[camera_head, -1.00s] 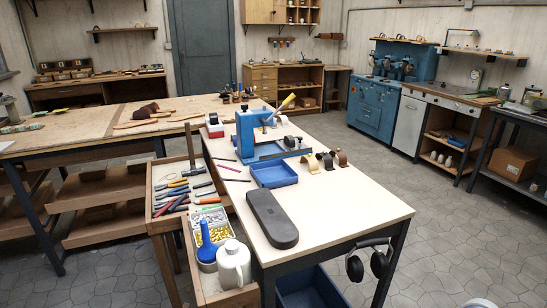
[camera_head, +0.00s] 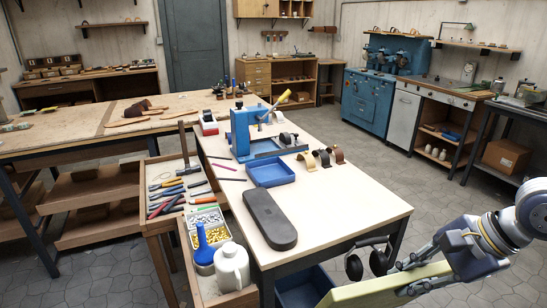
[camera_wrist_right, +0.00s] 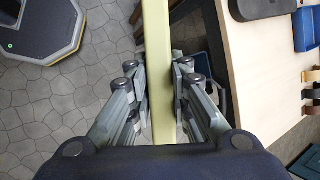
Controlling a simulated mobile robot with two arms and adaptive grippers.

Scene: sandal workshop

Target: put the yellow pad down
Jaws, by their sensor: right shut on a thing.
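The yellow pad (camera_head: 385,288) is a pale yellow, long flat slab at the bottom right of the head view, partly cut off by the lower edge. My right gripper (camera_head: 418,275) is shut on it. In the right wrist view the pad (camera_wrist_right: 158,70) shows edge-on as an upright strip between the fingers of the right gripper (camera_wrist_right: 160,88). The pad is held in front of the table's near right corner, apart from the tabletop. My left gripper is not in view.
The cream-topped table (camera_head: 340,205) carries a dark grey case (camera_head: 269,218), a blue tray (camera_head: 270,173) and a blue machine (camera_head: 243,135). Its near right part is bare. Black headphones (camera_head: 367,261) hang at the near edge. A white jug (camera_head: 232,268) stands in the wooden side tray.

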